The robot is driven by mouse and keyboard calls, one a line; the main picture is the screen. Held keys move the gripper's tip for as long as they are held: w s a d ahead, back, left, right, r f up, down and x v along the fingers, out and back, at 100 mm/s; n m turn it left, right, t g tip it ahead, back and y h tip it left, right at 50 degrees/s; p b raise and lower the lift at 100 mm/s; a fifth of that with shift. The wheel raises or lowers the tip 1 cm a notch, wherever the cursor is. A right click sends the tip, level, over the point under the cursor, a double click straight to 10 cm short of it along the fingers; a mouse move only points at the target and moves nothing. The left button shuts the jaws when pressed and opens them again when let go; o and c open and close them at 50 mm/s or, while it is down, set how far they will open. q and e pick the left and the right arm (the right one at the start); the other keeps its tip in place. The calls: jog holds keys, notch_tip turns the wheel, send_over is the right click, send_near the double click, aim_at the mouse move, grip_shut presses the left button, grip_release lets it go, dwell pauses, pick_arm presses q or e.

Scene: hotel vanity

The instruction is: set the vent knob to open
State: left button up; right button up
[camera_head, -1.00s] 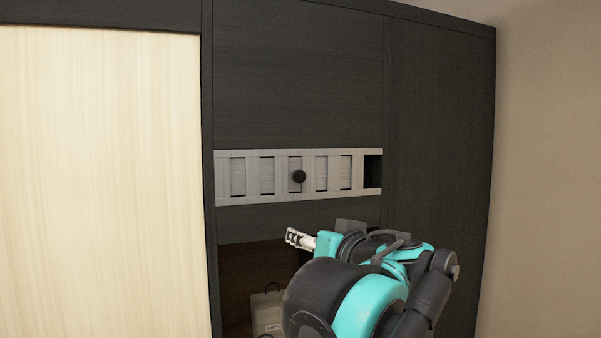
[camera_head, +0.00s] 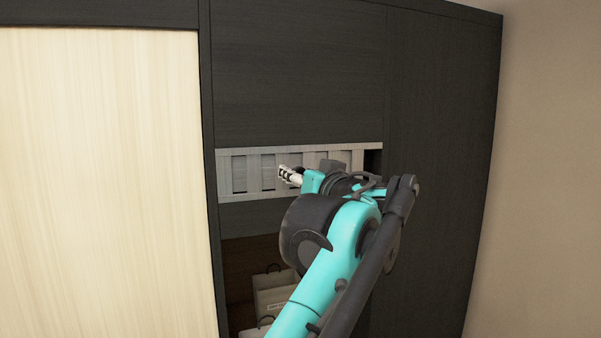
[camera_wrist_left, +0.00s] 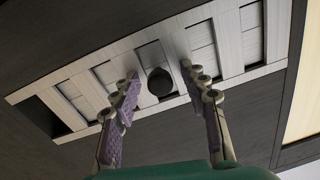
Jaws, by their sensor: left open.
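The vent (camera_head: 238,174) is a pale grey slotted strip set in the dark cabinet front. In the left wrist view the round black vent knob (camera_wrist_left: 160,84) stands at the strip's middle. My left gripper (camera_head: 286,173) is in front of the vent and largely hides the knob in the head view. In the left wrist view its two fingers are apart, one on each side of the knob, with visible gaps; I see no grip on it. The vent plate (camera_wrist_left: 199,35) fills the background there. My right gripper is not in view.
A dark gap (camera_head: 374,160) shows at the vent's right end in the head view. Below the vent is an open compartment with pale boxes (camera_head: 274,297). A light wooden panel (camera_head: 100,180) is at left and a beige wall (camera_head: 550,180) at right.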

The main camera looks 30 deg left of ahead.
pick_arm(q)
grip_shut()
jog(key=shift+w+d+r+p, duration=0.1)
jog(key=shift+w+d+p, duration=0.3)
jog(key=shift+w+d, duration=0.7)
jog(key=shift+c, duration=0.9)
grip_release()
jog(key=shift+w+a, duration=0.1)
jog(key=shift+o, duration=0.9)
jog(key=shift+w, duration=0.1)
jog(key=shift+w+d, duration=0.15)
jog(key=shift+d, duration=0.05)
